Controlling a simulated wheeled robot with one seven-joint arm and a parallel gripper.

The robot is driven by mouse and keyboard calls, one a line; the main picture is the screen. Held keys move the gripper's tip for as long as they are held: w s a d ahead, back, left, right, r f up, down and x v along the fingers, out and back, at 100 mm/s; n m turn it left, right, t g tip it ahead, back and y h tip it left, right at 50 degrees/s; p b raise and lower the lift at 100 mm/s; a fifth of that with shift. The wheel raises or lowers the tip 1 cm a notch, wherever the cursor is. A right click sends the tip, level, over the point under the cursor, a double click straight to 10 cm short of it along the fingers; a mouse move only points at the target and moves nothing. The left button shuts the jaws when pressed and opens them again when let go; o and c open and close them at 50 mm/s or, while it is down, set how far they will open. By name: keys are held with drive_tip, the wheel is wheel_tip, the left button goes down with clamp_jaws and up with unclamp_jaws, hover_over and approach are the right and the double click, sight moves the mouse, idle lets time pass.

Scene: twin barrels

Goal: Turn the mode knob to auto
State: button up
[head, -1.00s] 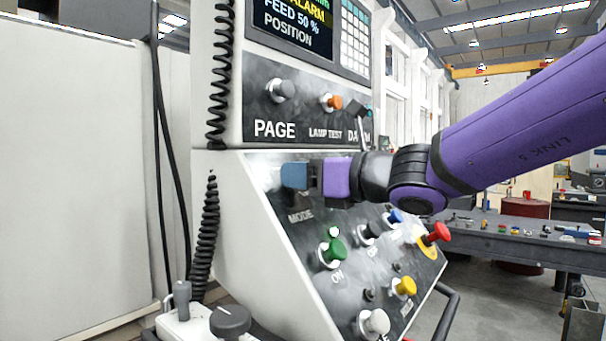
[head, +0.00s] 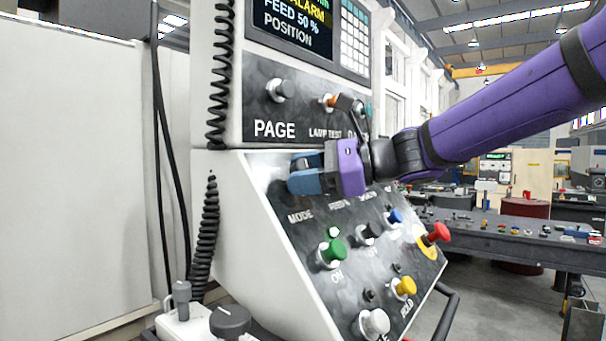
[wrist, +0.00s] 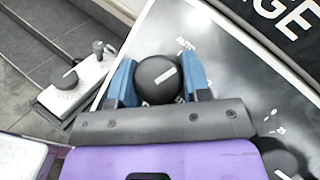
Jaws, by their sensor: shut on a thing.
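The mode knob (wrist: 157,79) is round and black with a white pointer mark, in the wrist view. My gripper (wrist: 160,85) has its two blue fingers on either side of the knob, shut on it.
The sloped panel holds a green button (head: 331,251), a yellow button (head: 404,287), a red button (head: 437,233) and a pale knob (head: 374,323). A PAGE knob (head: 281,90) sits on the upright panel above. A coiled cable (head: 206,235) hangs at left.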

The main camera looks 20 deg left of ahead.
drive_tip(key=shift+n+g+h, duration=0.55)
drive_tip(key=shift+n, duration=0.55)
drive_tip(key=shift+n+g+h, duration=0.55)
drive_tip(key=shift+n, duration=0.55)
drive_tip(key=o, duration=0.9)
drive_tip(key=shift+d+r, duration=0.1)
drive_tip(key=v, duration=1)
drive_tip(key=shift+w+d+r, duration=0.1)
drive_tip(key=shift+d+r, duration=0.05)
drive_tip(key=shift+d, duration=0.1)
